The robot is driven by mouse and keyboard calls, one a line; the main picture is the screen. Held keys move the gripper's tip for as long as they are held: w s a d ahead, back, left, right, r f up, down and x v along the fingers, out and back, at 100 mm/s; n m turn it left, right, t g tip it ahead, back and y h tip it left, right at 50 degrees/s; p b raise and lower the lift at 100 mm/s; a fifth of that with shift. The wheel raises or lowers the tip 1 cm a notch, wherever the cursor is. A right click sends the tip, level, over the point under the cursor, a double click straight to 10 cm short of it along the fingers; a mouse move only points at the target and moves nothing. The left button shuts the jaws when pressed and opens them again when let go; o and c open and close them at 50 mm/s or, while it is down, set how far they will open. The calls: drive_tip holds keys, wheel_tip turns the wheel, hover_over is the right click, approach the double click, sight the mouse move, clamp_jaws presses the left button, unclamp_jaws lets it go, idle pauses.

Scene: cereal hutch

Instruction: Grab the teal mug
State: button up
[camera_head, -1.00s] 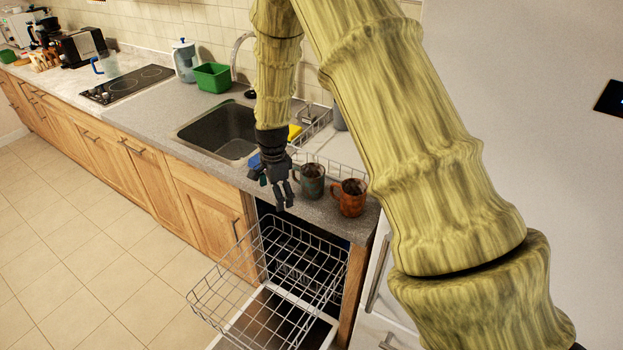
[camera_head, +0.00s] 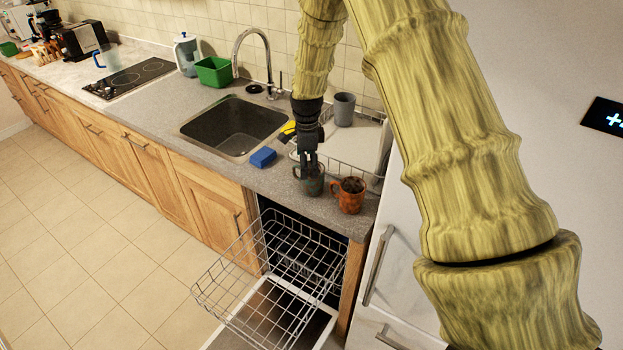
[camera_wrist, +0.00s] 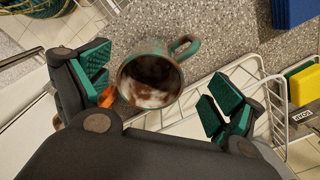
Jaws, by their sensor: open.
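The teal mug (camera_head: 314,187), worn with brown patches, stands upright on the counter in front of the dish rack. In the wrist view the mug (camera_wrist: 150,82) shows from above, with a brown and whitish inside and its handle toward the upper right. My gripper (camera_head: 309,165) points down over the mug and hides part of it. In the wrist view my open gripper (camera_wrist: 158,88) has one finger on each side of the mug, the left one closer. I cannot tell whether either finger touches it.
An orange mug (camera_head: 350,196) stands close at the right. A wire dish rack (camera_head: 371,172) with a grey cup (camera_head: 344,109) is behind. A blue sponge (camera_head: 263,157) lies left, near the sink (camera_head: 232,127). The dishwasher below is open, its wire basket (camera_head: 268,262) pulled out.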

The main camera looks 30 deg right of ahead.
drive_tip(key=shift+s+d+f+p, duration=0.15)
drive_tip(key=shift+s+f+p, duration=0.15)
drive_tip(key=shift+f+p, duration=0.4)
wheel_tip(320, 180, down, 2)
drive_tip(key=shift+s+d+f+p, duration=0.15)
drive_tip(key=shift+f+p, duration=0.1)
drive_tip(key=shift+p, duration=0.65)
drive_tip(key=shift+f, duration=0.75)
drive_tip(key=c, duration=1.3)
